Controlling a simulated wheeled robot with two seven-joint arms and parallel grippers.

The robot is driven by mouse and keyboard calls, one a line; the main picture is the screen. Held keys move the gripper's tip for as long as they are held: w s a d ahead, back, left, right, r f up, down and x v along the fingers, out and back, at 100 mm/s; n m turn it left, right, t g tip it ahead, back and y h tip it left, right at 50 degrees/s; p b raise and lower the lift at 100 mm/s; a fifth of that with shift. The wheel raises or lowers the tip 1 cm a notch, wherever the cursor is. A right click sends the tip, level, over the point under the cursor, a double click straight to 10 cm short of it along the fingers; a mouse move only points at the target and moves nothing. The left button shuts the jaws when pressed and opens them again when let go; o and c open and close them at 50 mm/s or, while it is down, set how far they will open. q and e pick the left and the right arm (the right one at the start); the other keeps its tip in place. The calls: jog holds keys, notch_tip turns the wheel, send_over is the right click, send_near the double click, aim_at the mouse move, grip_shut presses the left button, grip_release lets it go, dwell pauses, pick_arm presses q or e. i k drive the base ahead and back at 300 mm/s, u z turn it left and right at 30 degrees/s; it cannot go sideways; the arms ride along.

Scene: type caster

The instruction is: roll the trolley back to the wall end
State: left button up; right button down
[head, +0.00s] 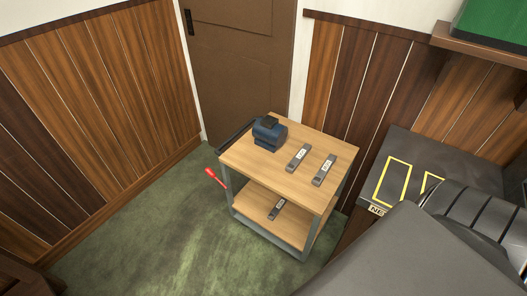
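The trolley (245,160) stands in the middle of the head view, near the brown door and the panelled wall. It has two wooden shelves on a grey frame. A black handle bar (237,136) runs along its left end. A red lever (215,177) sticks out low at its left side. A blue device (269,134) and two labelled grey bars (299,157) (324,169) sit on its top shelf. Another grey bar (277,208) lies on the lower shelf (258,216). The wheels are hard to make out. Neither gripper shows; a grey part of my arm fills the lower right.
A dark bench top (399,150) with yellow outlined rectangles and a partly hidden label stands at the right. A wall shelf (479,44) with a green object (492,20) is above it. The door (243,62) is closed behind the trolley. Green floor (150,237) is clear to the left.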

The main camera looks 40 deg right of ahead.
aim_at(262, 154)
jog(key=u, duration=0.3)
jog(key=i, duration=2.8)
jog(key=z, duration=3.1)
